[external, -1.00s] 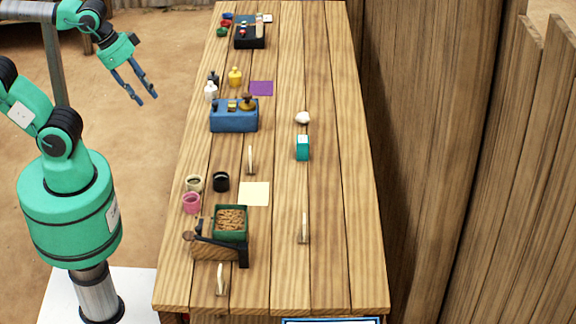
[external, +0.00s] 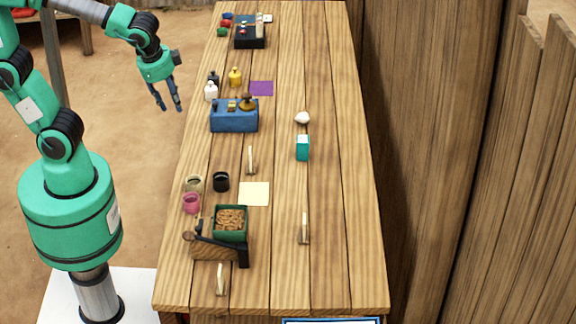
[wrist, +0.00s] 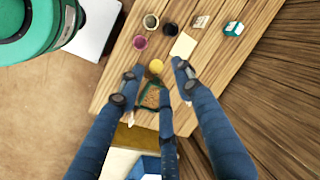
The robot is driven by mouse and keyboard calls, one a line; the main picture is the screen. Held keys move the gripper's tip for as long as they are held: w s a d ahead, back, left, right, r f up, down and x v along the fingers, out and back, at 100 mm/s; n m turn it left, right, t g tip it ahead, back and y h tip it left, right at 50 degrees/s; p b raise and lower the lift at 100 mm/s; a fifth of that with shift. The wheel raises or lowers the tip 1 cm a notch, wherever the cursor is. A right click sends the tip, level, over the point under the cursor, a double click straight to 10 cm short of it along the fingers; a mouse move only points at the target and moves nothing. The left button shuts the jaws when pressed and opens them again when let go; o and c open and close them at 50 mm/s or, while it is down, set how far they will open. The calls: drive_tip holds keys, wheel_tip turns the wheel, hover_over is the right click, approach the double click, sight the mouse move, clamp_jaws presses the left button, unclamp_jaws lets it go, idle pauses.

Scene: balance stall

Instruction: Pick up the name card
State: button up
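Several small pale upright cards stand on the wooden table, seen nearly edge-on. One stands mid-table (external: 251,160), one right of centre (external: 304,228) and one near the front edge (external: 220,280). I cannot tell which is the name card. In the wrist view, a beige card with marks (wrist: 201,21) stands between the cups and a teal box (wrist: 233,29). My gripper (external: 171,109) is open and empty, left of the table and away from the cards. Its blue fingers (wrist: 157,73) are spread apart in the wrist view.
A green tray of brown pieces (external: 231,209) sits by a wooden block. Pink (external: 191,203), olive and black cups stand behind it. A blue box (external: 234,128) and bottles are farther back. A wooden fence (external: 425,150) stands right. The table's right side is mostly clear.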

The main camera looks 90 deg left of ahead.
drive_tip(key=w+a+f+m+g+y+b, duration=0.2)
drive_tip(key=w+a+f+m+g+y, duration=0.35)
drive_tip(key=w+f, duration=0.8)
drive_tip(key=m+t+y, duration=0.3)
drive_tip(key=m+y, duration=0.2)
drive_tip(key=m, duration=0.4)
approach(251, 160)
drive_tip(key=d, duration=0.1)
drive_tip(key=shift+s+r+b, duration=0.2)
drive_tip(key=shift+r+b, duration=0.2)
drive_tip(key=shift+r, duration=0.05)
drive_tip(key=b+x, duration=0.1)
drive_tip(key=x, duration=0.7)
drive_tip(key=shift+s+a, duration=0.1)
drive_tip(key=shift+a+b, duration=0.15)
drive_tip(key=shift+b, duration=0.15)
drive_tip(key=shift+a, duration=0.1)
drive_tip(key=shift+b+x, duration=0.75)
drive_tip(key=shift+x, duration=1.8)
drive_tip(key=shift+r, duration=0.15)
